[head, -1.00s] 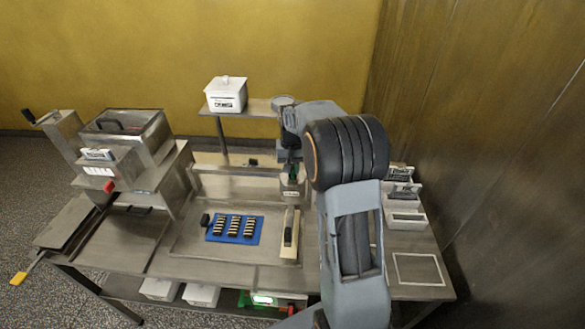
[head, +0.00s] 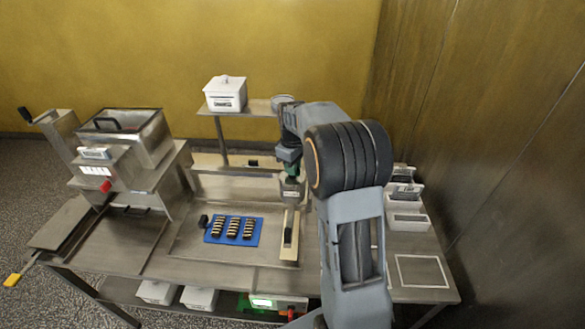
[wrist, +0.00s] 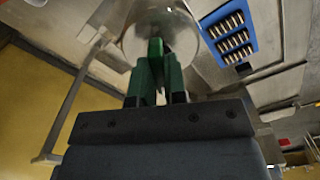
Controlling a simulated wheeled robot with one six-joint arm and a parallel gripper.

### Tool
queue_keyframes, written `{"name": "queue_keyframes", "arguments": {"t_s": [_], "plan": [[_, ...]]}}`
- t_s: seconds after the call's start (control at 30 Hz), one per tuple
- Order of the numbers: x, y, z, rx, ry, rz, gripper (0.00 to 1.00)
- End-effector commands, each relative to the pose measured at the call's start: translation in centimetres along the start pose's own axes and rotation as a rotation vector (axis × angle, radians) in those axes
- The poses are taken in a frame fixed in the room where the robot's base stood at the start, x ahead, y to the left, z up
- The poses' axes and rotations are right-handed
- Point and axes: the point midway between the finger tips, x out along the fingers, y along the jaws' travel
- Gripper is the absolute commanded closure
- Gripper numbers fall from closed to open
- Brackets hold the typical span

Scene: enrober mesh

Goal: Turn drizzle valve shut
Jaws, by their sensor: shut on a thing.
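My gripper (wrist: 156,85) has green fingers and is shut on a small green upright piece (wrist: 155,48), which looks like the drizzle valve's handle. The piece stands in front of a rounded, pale grey vessel (wrist: 187,38) in the wrist view. In the head view my gripper (head: 291,172) points down at a small grey vessel (head: 292,190) above the back right of the tray. My arm and fingers hide much of the valve, so its exact angle cannot be told.
A blue mat (head: 259,232) with rows of striped dark pieces lies on the metal tray. The steel machine (head: 158,140) is left; a white lidded box (head: 225,94) sits on the rear shelf. White bins (head: 408,219) stand right.

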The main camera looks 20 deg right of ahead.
Motion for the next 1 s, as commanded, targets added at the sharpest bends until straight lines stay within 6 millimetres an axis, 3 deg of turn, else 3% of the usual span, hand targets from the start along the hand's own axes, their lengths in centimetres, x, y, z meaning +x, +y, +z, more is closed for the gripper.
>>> {"name": "queue_keyframes", "arguments": {"t_s": [0.5, 1.0], "plan": [[-0.04, 0.01, -0.02, -0.392, 0.001, 0.002, 1.00], [-0.08, 0.01, -0.03, -0.519, 0.001, 0.002, 1.00]]}}
